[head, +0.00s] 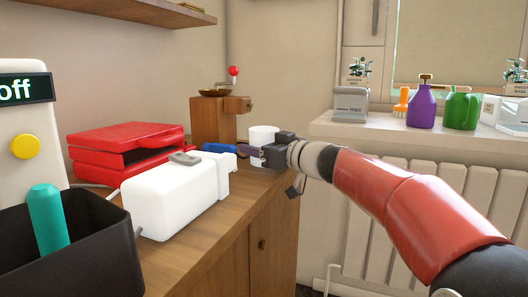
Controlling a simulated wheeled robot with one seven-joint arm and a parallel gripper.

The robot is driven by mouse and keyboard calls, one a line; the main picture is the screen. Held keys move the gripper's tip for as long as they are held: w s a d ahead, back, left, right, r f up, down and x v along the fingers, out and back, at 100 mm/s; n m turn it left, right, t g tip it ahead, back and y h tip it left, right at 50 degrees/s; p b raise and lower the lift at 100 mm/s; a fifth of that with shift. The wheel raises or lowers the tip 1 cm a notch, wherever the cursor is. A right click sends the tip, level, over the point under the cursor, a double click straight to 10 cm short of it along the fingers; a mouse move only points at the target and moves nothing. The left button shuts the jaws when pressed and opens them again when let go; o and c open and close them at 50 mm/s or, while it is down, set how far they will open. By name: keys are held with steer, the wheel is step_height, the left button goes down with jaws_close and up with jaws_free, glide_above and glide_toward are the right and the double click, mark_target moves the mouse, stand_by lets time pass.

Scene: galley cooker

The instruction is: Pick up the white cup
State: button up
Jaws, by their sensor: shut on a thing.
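The white cup (263,134) stands upright near the far right end of the wooden counter. My gripper (246,151) is at the cup's near side, reached in from the right by my red arm. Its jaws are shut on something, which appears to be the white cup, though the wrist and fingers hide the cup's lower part. I cannot tell whether the cup's base touches the counter.
A wooden grinder (217,120) with a red knob stands just behind-left. A white appliance (170,200), a red grill (120,150) and a black bin (75,250) crowd the counter (215,236). The windowsill (400,132) at right holds several bottles and cans above a radiator (370,215).

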steer(key=shift+c, duration=1)
step_height(320, 180, up, 28)
steer(key=p, duration=1)
